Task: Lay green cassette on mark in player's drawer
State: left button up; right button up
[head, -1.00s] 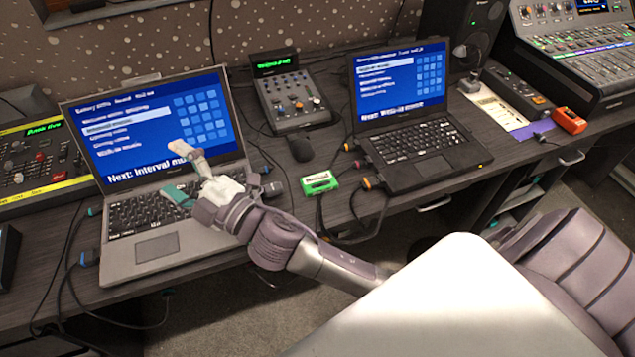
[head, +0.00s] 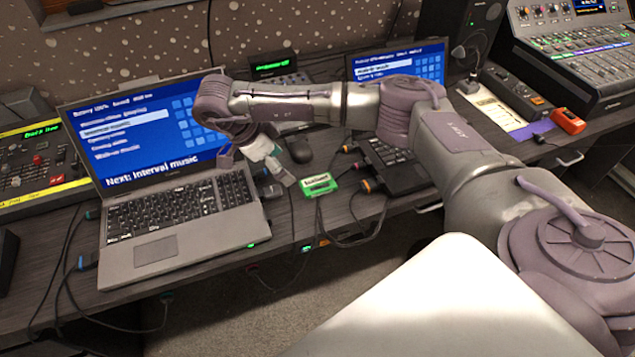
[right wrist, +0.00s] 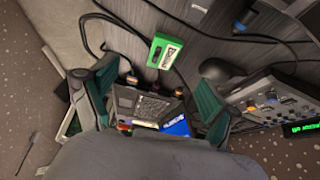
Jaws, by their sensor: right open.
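The green cassette (head: 319,184) with a pale label lies flat on the dark desk, between the two laptops. It also shows in the right wrist view (right wrist: 165,54), above and between my finger ends. My right gripper (head: 278,165) hangs over the desk just left of the cassette, pointing down, apart from it. In the right wrist view its two teal fingers stand wide open with nothing held. I cannot make out the player's drawer or its mark. My left gripper is not in view.
A large laptop (head: 160,215) stands left and a smaller one (head: 400,165) right, partly behind my right arm. A black mouse-like object (head: 299,150) sits behind the cassette. Cables (head: 345,225) loop over the desk's front edge. An orange device (head: 567,120) lies far right.

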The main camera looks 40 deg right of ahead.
send_near(317, 184)
jog(key=shift+s+d+f+h, duration=0.15)
jog(key=shift+s+f, duration=0.1)
jog(key=shift+f, duration=0.35)
jog(key=shift+s+d+f+h, duration=0.15)
jog(key=shift+s+f, duration=0.1)
jog(key=shift+f, duration=0.35)
jog(key=shift+w+p+x, duration=0.2)
jog(key=shift+p+x, duration=0.2)
jog(key=shift+x, duration=1.15)
jog(key=shift+w+p+x, duration=0.15)
jog(key=shift+p+x, duration=0.2)
jog(key=shift+x, duration=1.15)
jog(key=shift+d, duration=0.1)
jog(key=c, duration=1.4)
jog(key=shift+o, duration=0.2)
jog(key=shift+r, duration=0.1)
